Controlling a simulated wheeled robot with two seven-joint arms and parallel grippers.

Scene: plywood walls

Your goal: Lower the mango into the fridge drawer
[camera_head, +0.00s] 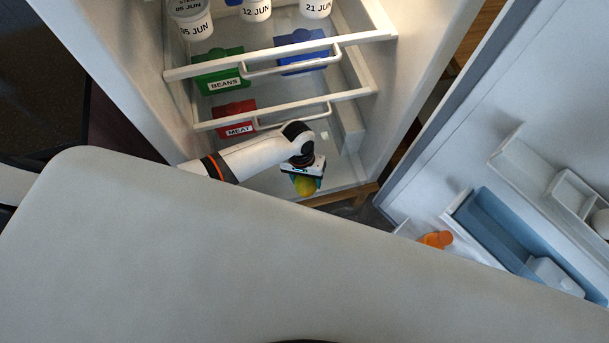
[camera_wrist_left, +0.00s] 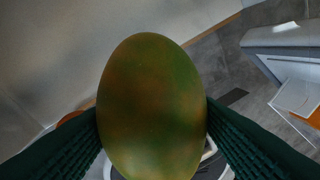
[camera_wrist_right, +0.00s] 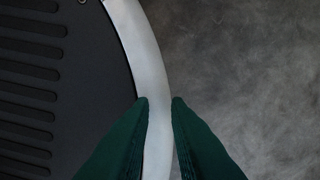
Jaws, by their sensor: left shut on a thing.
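The mango (camera_head: 305,185) is green and yellow-brown and hangs low in front of the open fridge's bottom section. My left gripper (camera_head: 307,174) is shut on it. In the left wrist view the mango (camera_wrist_left: 152,105) fills the middle, between the dark green fingers (camera_wrist_left: 152,135), and hides most of what lies beneath it. The fridge drawer cannot be told apart clearly; a pale lower compartment (camera_head: 340,172) shows behind the gripper. My right gripper (camera_wrist_right: 160,101) is empty, with a narrow gap between its fingers, over grey floor and my base.
Fridge shelves above hold a green BEANS box (camera_head: 218,72), a blue box (camera_head: 302,50), a red MEAT box (camera_head: 235,118) and dated white tubs (camera_head: 194,27). The open door (camera_head: 510,90) at right has bins, one with an orange item (camera_head: 436,239).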

